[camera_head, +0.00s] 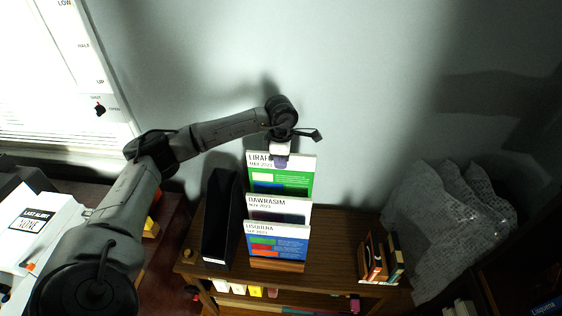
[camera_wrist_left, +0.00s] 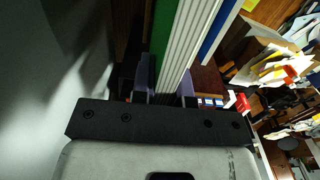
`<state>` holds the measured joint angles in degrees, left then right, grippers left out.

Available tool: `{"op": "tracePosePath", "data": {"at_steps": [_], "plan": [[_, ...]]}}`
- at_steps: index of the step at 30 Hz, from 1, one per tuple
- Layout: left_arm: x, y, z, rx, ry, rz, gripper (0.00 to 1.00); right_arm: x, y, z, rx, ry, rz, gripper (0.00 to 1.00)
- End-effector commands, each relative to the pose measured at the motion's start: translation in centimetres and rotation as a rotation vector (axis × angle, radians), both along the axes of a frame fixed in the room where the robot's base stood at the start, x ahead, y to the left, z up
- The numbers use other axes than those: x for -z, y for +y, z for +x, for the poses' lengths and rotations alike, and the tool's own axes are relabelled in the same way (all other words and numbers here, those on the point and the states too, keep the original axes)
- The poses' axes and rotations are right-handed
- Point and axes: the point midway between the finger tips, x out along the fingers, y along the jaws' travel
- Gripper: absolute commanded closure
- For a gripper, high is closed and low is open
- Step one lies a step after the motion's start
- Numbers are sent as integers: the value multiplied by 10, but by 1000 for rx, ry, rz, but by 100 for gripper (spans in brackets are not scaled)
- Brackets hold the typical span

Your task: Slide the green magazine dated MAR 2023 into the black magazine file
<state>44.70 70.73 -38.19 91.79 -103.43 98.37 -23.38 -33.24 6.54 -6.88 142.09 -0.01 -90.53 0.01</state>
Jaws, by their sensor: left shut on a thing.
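The green magazine (camera_head: 297,181), with "MAR 2023" under its title, is the rearmost of the three in the tiered stand on the wooden cabinet. My left gripper (camera_head: 280,162) is at its top edge and shut on it. In the left wrist view, the gripper's fingers (camera_wrist_left: 166,95) are on either side of the magazine's green cover (camera_wrist_left: 162,35). I cannot tell whether its lower edge still rests in the stand. The black magazine file (camera_head: 219,222) stands upright just left of the stand. My right gripper is in neither view.
Two more magazines, a dark one (camera_head: 278,205) and a blue one (camera_head: 277,245), stand in front in the wooden stand (camera_head: 277,265). Small books (camera_head: 378,258) and a grey crinkled bag (camera_head: 447,222) are at the right. The cabinet top (camera_head: 333,237) is clear between stand and books.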

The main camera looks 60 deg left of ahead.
Motion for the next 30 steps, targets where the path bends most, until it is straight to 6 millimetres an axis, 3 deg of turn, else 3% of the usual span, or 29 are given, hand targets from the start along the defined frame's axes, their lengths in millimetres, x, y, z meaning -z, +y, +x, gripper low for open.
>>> {"op": "tracePosePath", "data": {"at_steps": [1,30], "plan": [[-12,0,0,0,-1,0,100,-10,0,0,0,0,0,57],[-123,0,0,0,-2,1,100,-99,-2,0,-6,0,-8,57]]}}
